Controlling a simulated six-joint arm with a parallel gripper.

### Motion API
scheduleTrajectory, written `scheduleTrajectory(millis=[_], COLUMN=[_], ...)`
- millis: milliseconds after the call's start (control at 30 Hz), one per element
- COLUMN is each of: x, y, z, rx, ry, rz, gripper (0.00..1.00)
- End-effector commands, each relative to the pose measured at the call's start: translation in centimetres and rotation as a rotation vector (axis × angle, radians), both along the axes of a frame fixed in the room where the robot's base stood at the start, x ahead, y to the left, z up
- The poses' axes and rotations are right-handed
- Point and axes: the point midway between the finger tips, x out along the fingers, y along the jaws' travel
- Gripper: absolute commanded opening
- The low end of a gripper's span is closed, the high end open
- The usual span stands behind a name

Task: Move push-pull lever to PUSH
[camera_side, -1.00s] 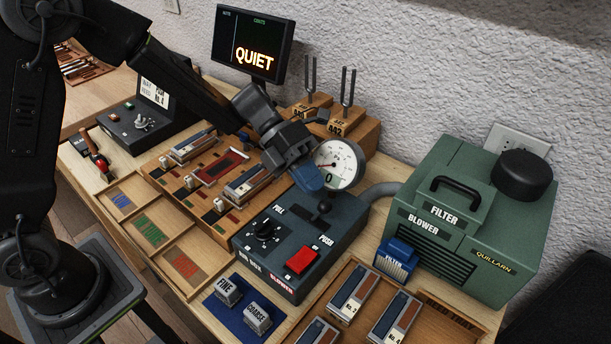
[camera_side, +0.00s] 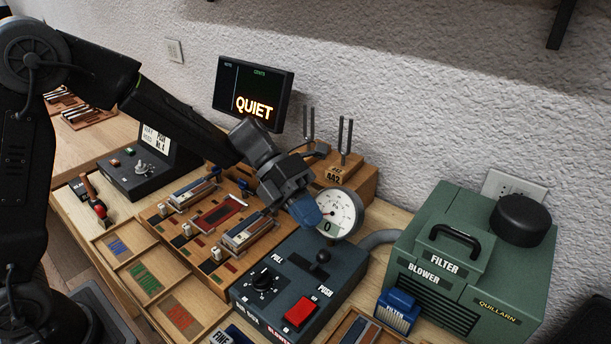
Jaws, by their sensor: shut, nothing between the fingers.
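The push-pull lever (camera_side: 321,257) is a short dark stick with a round black knob. It stands near the back right of the dark wind box (camera_side: 345,272). The lettering PULL is left of the lever and PUSH is below it, nearer the front right; I cannot tell clearly which end of its travel the lever is at. My gripper (camera_side: 308,216), with blue fingertips, is shut and empty. In the picture it is above and slightly left of the knob, with a visible gap between them.
A round gauge (camera_side: 342,210) reading near 0 stands close behind my gripper. The wind box also carries a black dial (camera_side: 264,279) and a red switch (camera_side: 300,313). The green blower (camera_side: 470,270) is at right, a screen (camera_side: 253,95) behind, and reed blocks (camera_side: 247,232) at left.

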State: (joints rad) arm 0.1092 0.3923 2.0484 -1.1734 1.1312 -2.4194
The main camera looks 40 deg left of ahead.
Motion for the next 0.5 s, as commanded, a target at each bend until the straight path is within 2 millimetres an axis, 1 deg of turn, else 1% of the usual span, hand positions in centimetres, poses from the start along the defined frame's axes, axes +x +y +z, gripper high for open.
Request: scheduleTrajectory(millis=[33,300,400,500], x=[0.2,0.6,0.8,0.9], y=[0.2,1.1,1.3,1.6], z=[1.1,7.1,9.0,10.5], rx=[-0.002,-0.002,-0.001,-0.001], ry=[-0.005,-0.007,-0.005,-0.003], rz=[0.001,0.000,0.000,0.001], gripper=[0.00,0.00,0.00,0.00])
